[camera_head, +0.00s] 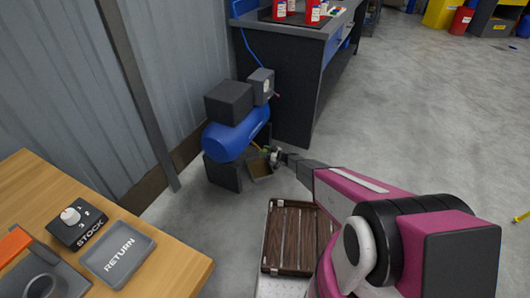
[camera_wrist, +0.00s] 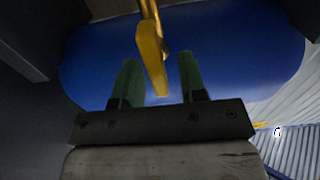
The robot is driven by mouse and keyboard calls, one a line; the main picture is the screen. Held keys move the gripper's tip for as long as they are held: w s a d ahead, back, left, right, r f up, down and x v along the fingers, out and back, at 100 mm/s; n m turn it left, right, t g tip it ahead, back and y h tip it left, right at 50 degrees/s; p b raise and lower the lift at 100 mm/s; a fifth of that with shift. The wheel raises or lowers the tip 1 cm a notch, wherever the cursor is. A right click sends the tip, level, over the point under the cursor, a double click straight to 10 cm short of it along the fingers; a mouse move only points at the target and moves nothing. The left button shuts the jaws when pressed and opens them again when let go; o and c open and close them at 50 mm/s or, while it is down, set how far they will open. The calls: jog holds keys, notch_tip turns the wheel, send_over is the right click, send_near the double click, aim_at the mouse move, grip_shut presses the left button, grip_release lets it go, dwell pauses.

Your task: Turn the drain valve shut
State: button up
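The drain valve's yellow lever (camera_wrist: 152,65) hangs down in front of the blue compressor tank (camera_wrist: 95,65) in the wrist view. My gripper (camera_wrist: 158,72) is open, its two green-tinted fingers apart on either side of the lever's lower end. I see a gap on both sides of the lever; how deep it sits between the fingers I cannot tell. In the head view the compressor's blue tank (camera_head: 232,138) stands low by the wall, and my gripper (camera_head: 273,155) is at its right end. The valve there is too small to make out clearly.
A wooden table (camera_head: 170,270) with a return tray (camera_head: 117,254) is at the lower left. A slatted wooden crate (camera_head: 290,238) is beside my arm.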

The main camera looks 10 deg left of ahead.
grip_shut()
jog(key=shift+m, duration=0.3)
jog(key=shift+w+d+f+m, duration=0.1)
jog(key=shift+w+f+m, duration=0.2)
jog(key=shift+m, duration=2.6)
jog(key=shift+w+d+f+m, duration=0.15)
jog(key=shift+w+f+m, duration=0.2)
jog(key=shift+m, duration=2.55)
jog(key=shift+w+d+f+m, duration=0.1)
jog(key=shift+w+f+m, duration=0.2)
jog(key=shift+m, duration=2.6)
